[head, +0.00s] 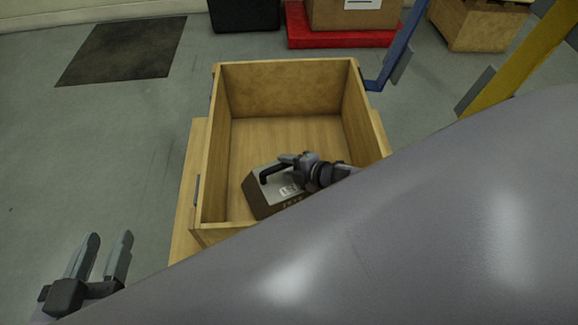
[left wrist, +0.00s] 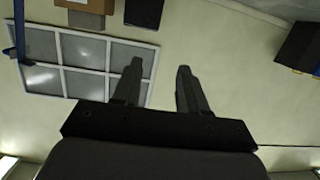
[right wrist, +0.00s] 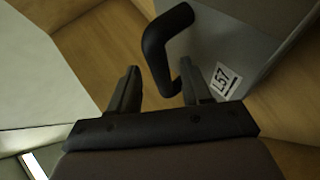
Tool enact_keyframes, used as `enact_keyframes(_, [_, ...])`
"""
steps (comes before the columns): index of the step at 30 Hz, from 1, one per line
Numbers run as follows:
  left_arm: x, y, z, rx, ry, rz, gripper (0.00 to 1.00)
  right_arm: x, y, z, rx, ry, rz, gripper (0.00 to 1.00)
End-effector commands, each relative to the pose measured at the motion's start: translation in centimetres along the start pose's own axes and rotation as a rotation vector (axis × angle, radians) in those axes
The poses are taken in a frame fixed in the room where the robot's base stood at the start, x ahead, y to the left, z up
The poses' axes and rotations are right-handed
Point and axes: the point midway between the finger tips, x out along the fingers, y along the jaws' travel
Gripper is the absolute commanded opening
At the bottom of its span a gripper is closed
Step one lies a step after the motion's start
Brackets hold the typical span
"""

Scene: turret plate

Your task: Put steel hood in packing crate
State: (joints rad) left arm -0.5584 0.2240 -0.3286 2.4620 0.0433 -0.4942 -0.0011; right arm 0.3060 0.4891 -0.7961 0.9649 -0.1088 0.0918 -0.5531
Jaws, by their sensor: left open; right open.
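The steel hood (head: 262,198) is a grey box-like piece with a black handle (head: 272,172) and a white label. It is inside the wooden packing crate (head: 210,150), towards its near side. Whether it rests flat on the floor is partly hidden by my arm. My right gripper (head: 290,160) is at the handle. In the right wrist view the black handle (right wrist: 160,45) stands between and beyond my open fingers (right wrist: 160,90), with the hood (right wrist: 222,45) at the right. My left gripper (head: 105,250) is open and empty, left of the crate; its open fingers (left wrist: 158,85) also show in the left wrist view.
My large grey arm link covers the lower right of the head view and the crate's near right corner. A red pallet (head: 340,38) with a cardboard box stands behind. A yellow post (head: 515,65) and another wooden crate (head: 475,25) are at the right.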

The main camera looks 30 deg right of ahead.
Motion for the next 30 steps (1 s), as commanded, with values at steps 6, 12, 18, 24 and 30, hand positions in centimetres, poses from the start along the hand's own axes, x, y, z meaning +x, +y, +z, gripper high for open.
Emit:
enact_keyframes(6, [0.4, 0.4, -0.4, -0.053, -0.034, 0.018, 0.43, -2.1, 0.2, 0.0, 0.001, -0.001, -0.003, 0.48])
enact_keyframes(12, [1.2, 1.2, -0.5, -0.142, -0.087, 0.053, 0.43, -5.2, 0.3, -0.1, 0.0, 0.0, -0.003, 0.48])
enact_keyframes(18, [1.6, 1.8, -0.3, -0.197, -0.12, 0.079, 0.43, -7.2, 0.2, 0.0, 0.0, 0.0, -0.001, 0.48])
enact_keyframes(24, [1.8, 2.0, -0.1, -0.211, -0.129, 0.086, 0.43, -7.6, 0.0, 0.0, -0.001, 0.0, 0.0, 0.48])
enact_keyframes(30, [1.8, 2.0, -0.1, -0.211, -0.129, 0.086, 0.43, -7.5, 0.0, 0.0, -0.001, 0.0, 0.0, 0.48])
